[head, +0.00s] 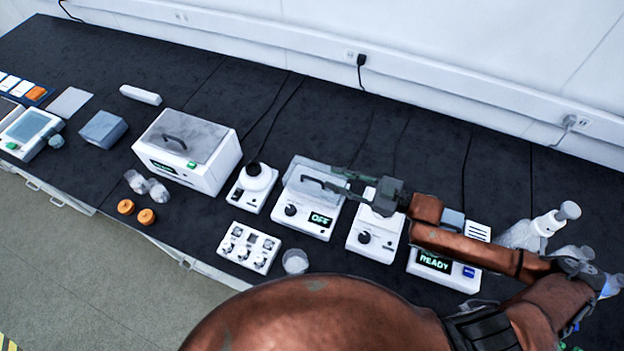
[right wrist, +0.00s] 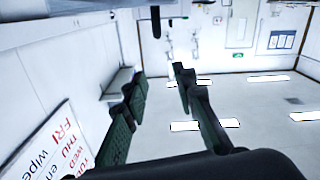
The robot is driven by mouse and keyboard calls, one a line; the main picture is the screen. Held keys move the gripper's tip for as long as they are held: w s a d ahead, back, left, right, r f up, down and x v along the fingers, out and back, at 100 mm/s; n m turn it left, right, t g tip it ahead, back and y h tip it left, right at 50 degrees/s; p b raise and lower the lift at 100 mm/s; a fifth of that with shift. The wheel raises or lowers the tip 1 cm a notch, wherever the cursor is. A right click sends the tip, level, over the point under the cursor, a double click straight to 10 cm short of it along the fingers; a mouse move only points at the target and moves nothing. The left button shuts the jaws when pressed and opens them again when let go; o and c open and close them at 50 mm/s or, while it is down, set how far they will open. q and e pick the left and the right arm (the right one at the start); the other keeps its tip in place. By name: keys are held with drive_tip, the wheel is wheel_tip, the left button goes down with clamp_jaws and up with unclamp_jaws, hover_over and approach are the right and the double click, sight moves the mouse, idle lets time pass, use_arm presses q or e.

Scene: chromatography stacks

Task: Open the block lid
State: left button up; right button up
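The block (head: 305,218) is a white unit with a dark knob and a display reading OFF. Its clear lid (head: 300,190) lies closed over the top and carries a dark handle (head: 313,181). My right gripper (head: 340,182) reaches in from the right, with its fingertips close to the handle's right end. In the right wrist view its two fingers (right wrist: 160,85) are apart with nothing between them. A dark piece (right wrist: 155,22) at the top edge there looks like the handle, beyond the fingertips. My left gripper is not in view.
A larger white box with a handled lid (head: 185,135) stands left. A white knobbed unit (head: 375,238) is just right of the block, under my right arm. A READY unit (head: 445,268) stands further right. The bench behind is clear apart from cables.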

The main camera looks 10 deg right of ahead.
sight(318, 181)
wheel_tip(318, 181, down, 4)
drive_tip(key=shift+f+b, duration=0.15)
drive_tip(key=shift+b, duration=0.25)
drive_tip(key=x, duration=0.5)
drive_tip(key=shift+w+a+f, duration=0.15)
drive_tip(key=shift+w+a, duration=0.1)
drive_tip(key=shift+a, duration=0.05)
drive_tip(key=shift+x, duration=0.9)
drive_tip(key=shift+c, duration=0.5)
clamp_jaws()
drive_tip(key=shift+d, duration=0.1)
